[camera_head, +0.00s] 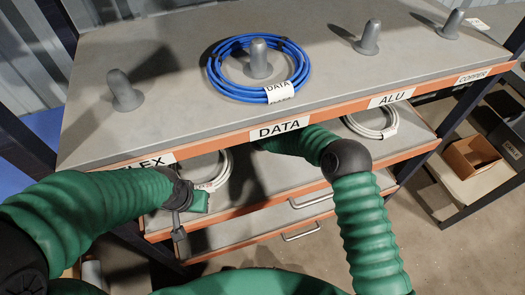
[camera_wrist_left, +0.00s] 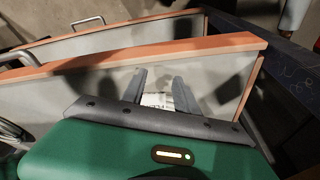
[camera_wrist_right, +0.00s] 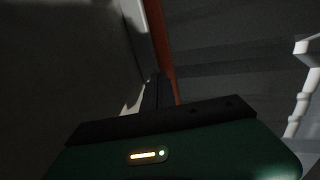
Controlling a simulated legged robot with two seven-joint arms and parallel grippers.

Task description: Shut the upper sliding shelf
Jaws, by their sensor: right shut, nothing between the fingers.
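The upper sliding shelf (camera_head: 250,207) is a grey board with an orange front rim and a metal handle (camera_head: 311,200). It stands pulled out below the tabletop. Pale cable coils lie on it, one at left (camera_head: 219,172) and one at right (camera_head: 372,128). My left gripper (camera_head: 184,226) is over the shelf's left end; in the left wrist view its fingers (camera_wrist_left: 160,92) are apart, behind the orange rim (camera_wrist_left: 150,55), with a white label between or beneath them. My right gripper is hidden under the tabletop in the head view; the dark right wrist view shows its fingers (camera_wrist_right: 158,90) together beside an orange strip.
The tabletop (camera_head: 190,60) above carries several grey pegs and a blue cable coil (camera_head: 216,80), with name labels along its orange edge. A lower drawer with a handle (camera_head: 301,233) sits beneath. A side rack at right holds a brown box (camera_head: 472,158).

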